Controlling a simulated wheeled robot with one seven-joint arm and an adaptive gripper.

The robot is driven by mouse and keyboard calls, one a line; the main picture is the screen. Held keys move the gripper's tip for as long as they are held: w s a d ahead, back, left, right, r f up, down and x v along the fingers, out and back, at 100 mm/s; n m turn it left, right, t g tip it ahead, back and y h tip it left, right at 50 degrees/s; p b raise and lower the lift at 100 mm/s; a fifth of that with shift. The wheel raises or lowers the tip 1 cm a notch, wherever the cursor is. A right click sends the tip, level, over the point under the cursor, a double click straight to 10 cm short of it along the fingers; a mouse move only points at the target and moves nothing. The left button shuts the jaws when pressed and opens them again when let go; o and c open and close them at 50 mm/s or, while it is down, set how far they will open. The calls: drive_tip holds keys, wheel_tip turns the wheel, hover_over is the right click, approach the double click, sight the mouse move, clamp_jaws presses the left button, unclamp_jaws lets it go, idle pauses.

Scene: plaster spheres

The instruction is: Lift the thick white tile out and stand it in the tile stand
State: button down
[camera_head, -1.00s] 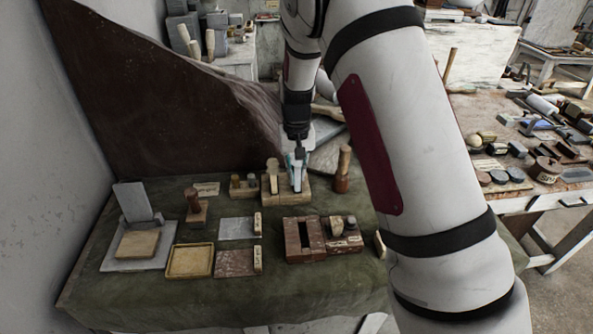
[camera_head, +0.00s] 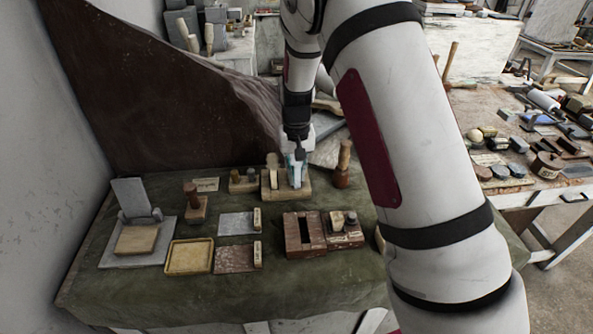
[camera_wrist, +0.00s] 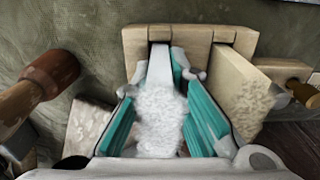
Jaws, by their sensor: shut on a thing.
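My gripper (camera_head: 296,157) points down over the pale wooden slotted block (camera_head: 301,190) at the back of the green-covered table. Its teal-padded fingers (camera_wrist: 158,118) are shut on the thick white tile (camera_wrist: 159,110), one on each side. The tile (camera_head: 296,177) is upright, and its far end is at a slot of the block; I cannot tell whether it is still inside. A thinner beige tile (camera_wrist: 240,93) stands in the block beside it. A reddish-brown block with a dark open slot (camera_head: 291,238), nearer the front, looks like the tile stand.
A wooden-handled tool (camera_head: 342,165) stands close right of the slotted block. Small weights (camera_head: 243,182) stand to its left. A grey stand with an upright slab (camera_head: 131,197), a yellow tray (camera_head: 189,258) and flat plates lie left. The front table edge is clear.

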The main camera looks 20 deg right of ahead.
drive_tip(key=shift+f, duration=0.25)
drive_tip(key=c, duration=1.5)
unclamp_jaws()
drive_tip(key=shift+r+p, duration=0.45)
drive_tip(key=shift+r, duration=1.55)
